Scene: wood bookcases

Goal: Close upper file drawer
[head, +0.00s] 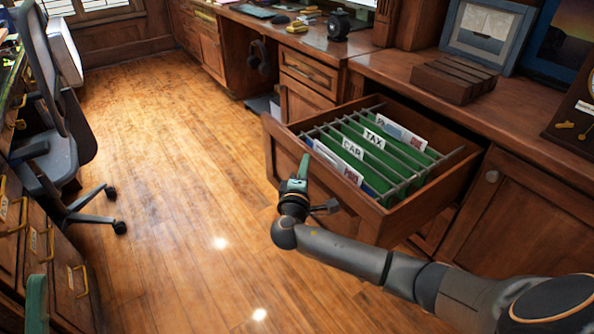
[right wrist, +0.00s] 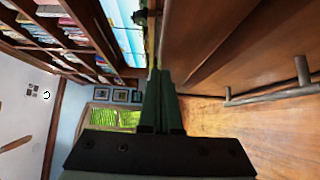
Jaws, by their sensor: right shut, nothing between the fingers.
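The upper file drawer (head: 398,226) is pulled well out of the wood cabinet in the head view. It holds hanging green files with white tabs, some reading TAX and CAR. My right gripper (head: 304,165) is at the drawer's front panel, near its top edge, with the green fingers shut and empty. Whether they touch the panel I cannot tell. In the right wrist view the closed fingers (right wrist: 160,98) point along the wood front (right wrist: 235,45), and a grey bar handle (right wrist: 270,93) is to their right. A green finger of my left gripper (head: 37,303) shows at the lower left; its opening is unclear.
A cabinet door (head: 520,215) is right of the drawer. The counter above carries a brown slatted block (head: 455,78) and a framed picture (head: 487,30). An office chair (head: 50,110) and another drawer cabinet (head: 45,245) stand at left. The wood floor (head: 180,170) between is clear.

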